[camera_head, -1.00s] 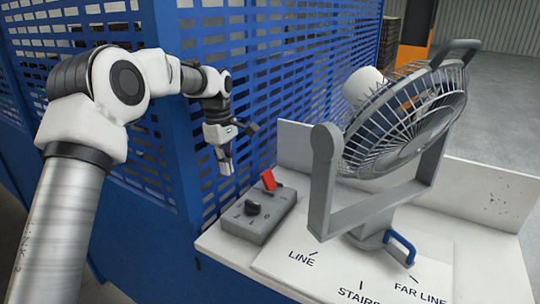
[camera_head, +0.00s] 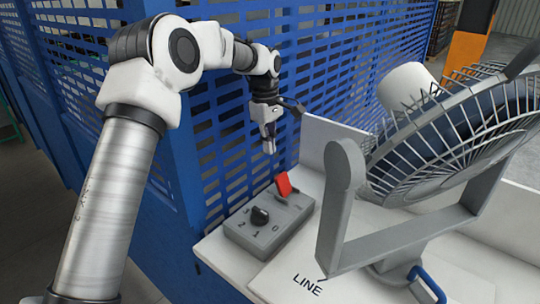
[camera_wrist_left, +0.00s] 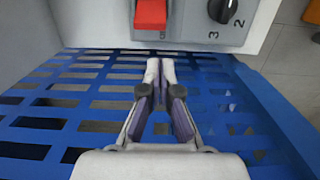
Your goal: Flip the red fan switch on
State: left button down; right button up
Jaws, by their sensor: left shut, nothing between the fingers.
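The red fan switch (camera_head: 284,185) is a red rocker standing up from a grey control box (camera_head: 254,237) on the white table. It also shows at the top of the left wrist view (camera_wrist_left: 151,14). A black dial (camera_head: 260,216) with numbers around it sits on the same box. My left gripper (camera_head: 269,150) is shut and empty, pointing down. In the head view it hangs above and behind the switch, apart from it. In the left wrist view its fingertips (camera_wrist_left: 160,62) are together below the switch in the picture. My right gripper is not in view.
A large grey fan (camera_head: 440,140) on a stand takes up the right of the table, close to the box. A blue slatted fence (camera_head: 215,110) stands behind and left of the box. The table (camera_head: 225,255) bears the label LINE in front.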

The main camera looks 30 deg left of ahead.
pick_arm(q)
send_over(272, 191)
jog(key=f, duration=0.8)
jog(key=shift+s+f, duration=0.2)
jog(key=shift+f, duration=0.1)
jog(key=shift+w+f, duration=0.2)
